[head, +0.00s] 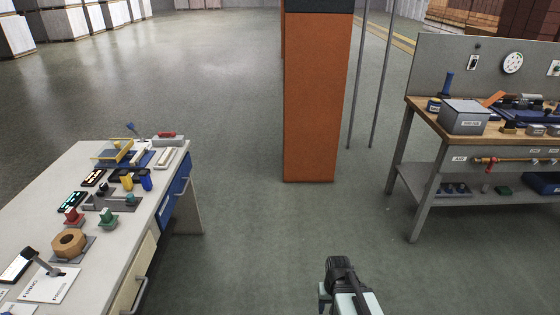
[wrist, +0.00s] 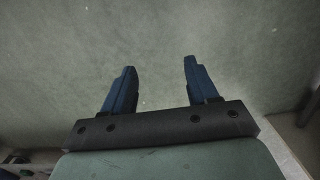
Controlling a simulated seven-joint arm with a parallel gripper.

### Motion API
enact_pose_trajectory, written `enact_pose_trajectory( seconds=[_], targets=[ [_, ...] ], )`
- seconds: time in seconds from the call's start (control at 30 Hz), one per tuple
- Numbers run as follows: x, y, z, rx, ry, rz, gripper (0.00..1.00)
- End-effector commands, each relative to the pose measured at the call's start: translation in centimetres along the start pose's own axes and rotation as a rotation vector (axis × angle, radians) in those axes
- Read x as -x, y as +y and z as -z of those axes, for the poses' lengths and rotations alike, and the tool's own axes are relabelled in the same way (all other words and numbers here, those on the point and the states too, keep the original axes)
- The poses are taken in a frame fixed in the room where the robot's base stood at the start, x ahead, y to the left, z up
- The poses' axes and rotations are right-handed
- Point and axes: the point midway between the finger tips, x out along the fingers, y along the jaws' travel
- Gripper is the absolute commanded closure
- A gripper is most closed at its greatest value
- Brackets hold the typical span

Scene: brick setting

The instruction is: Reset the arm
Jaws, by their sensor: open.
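My gripper (wrist: 158,85) shows in the wrist view with its two dark blue fingers spread apart. Nothing is between them, and only bare green-grey floor lies beyond. In the head view the end of my arm is at the bottom, right of the middle, over open floor. Its fingertips cannot be made out there. It is apart from both tables and touches nothing that I can see.
A white workbench (head: 113,213) with switches, a wooden hex nut (head: 69,243) and small parts stands at left. An orange pillar (head: 316,105) stands ahead. A workbench (head: 421,118) with a grey box (head: 464,117) and tools stands at right. The floor between is clear.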

Motion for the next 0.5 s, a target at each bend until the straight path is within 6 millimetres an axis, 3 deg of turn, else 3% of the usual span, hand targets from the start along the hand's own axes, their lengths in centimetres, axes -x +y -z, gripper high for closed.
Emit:
enact_pose_trajectory(
  seconds=[0.27,0.5],
  targets=[
    [-5.7,0.0,-5.3,-0.001,-0.126,0.000,0.42],
    [-10.6,0.0,-11.0,-0.002,-0.248,0.000,0.42]
  ],
)
